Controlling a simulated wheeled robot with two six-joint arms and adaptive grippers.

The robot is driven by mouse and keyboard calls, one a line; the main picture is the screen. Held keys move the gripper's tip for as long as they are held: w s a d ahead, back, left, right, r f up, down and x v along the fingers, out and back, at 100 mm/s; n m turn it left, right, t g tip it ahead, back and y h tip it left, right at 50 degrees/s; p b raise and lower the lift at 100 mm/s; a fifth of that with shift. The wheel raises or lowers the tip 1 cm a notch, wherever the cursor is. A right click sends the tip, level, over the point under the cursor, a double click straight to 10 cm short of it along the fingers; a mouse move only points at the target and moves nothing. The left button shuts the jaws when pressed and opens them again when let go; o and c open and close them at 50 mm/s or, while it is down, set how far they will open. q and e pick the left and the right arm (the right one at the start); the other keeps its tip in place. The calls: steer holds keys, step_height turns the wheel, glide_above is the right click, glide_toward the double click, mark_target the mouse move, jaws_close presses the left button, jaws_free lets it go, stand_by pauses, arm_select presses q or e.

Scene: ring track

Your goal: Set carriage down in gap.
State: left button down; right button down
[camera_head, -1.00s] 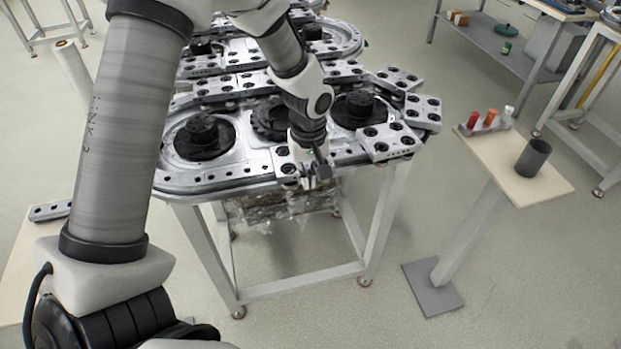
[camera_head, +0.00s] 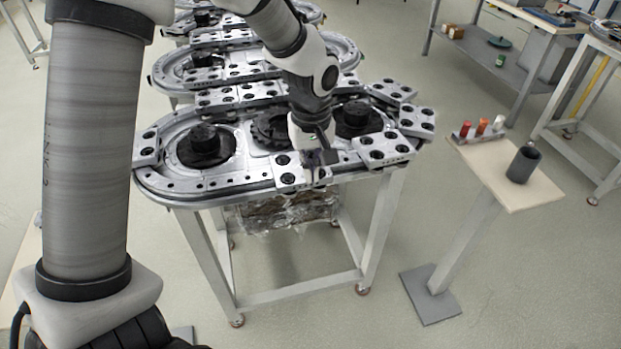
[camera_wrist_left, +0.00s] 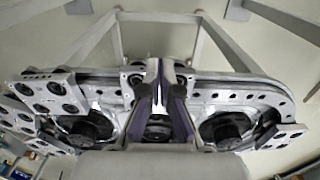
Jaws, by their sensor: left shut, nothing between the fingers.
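The ring track (camera_head: 225,183) is a silver oval on a stand. Silver carriages with black round discs sit along it. One carriage (camera_head: 287,172) is at the near edge, one (camera_head: 147,150) at the left end, and one (camera_head: 384,149) at the near right. My left gripper (camera_head: 322,158) is just right of the near-edge carriage, over the track's near side. It is shut and empty. In the left wrist view its fingers (camera_wrist_left: 161,84) point at the near edge and partly hide the carriage there. I cannot make out a clear gap. My right gripper is not in view.
More carriages (camera_head: 392,89) line the right and far sides, with similar tracks (camera_head: 190,64) behind.

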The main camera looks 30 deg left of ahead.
mark_target(300, 173)
arm_select(q)
steer(key=w+a+f+p, duration=0.1)
steer(key=w+a+f, duration=0.1)
steer(key=f, duration=0.8)
steer(key=shift+w+a+p, duration=0.3)
steer(key=shift+a+p, duration=0.1)
steer(key=shift+a, duration=0.1)
steer(key=shift+r, duration=0.1)
